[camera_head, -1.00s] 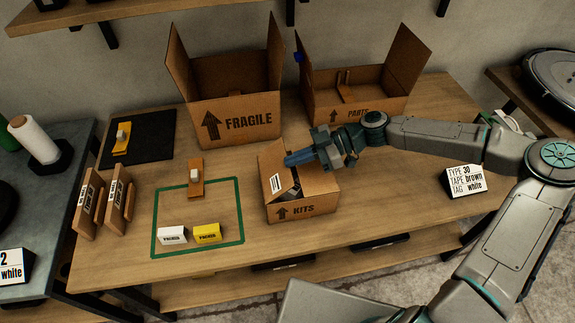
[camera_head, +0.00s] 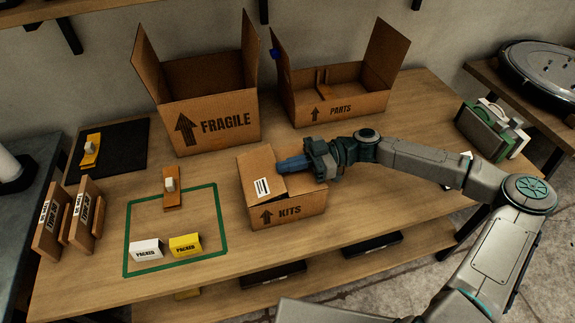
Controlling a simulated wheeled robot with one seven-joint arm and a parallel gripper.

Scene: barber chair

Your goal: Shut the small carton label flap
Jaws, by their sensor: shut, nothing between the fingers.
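The small carton marked KITS (camera_head: 289,212) stands on the wooden table, right of the green outlined square. Its label flap (camera_head: 257,168), with a white barcode label (camera_head: 262,187), lies over the left part of the carton top and looks nearly level. I cannot tell whether it is fully flat. My gripper (camera_head: 280,167) is shut and empty, with its blue fingers pointing left. Their tips are at the right edge of the label flap, seemingly touching it. The fingers and wrist hide part of the carton's top and back.
The tall open FRAGILE carton (camera_head: 211,120) and the open PARTS carton (camera_head: 340,107) stand behind. White (camera_head: 147,250) and yellow (camera_head: 186,244) PACKED blocks sit inside the green outline (camera_head: 219,215). Bare table lies left of the KITS carton.

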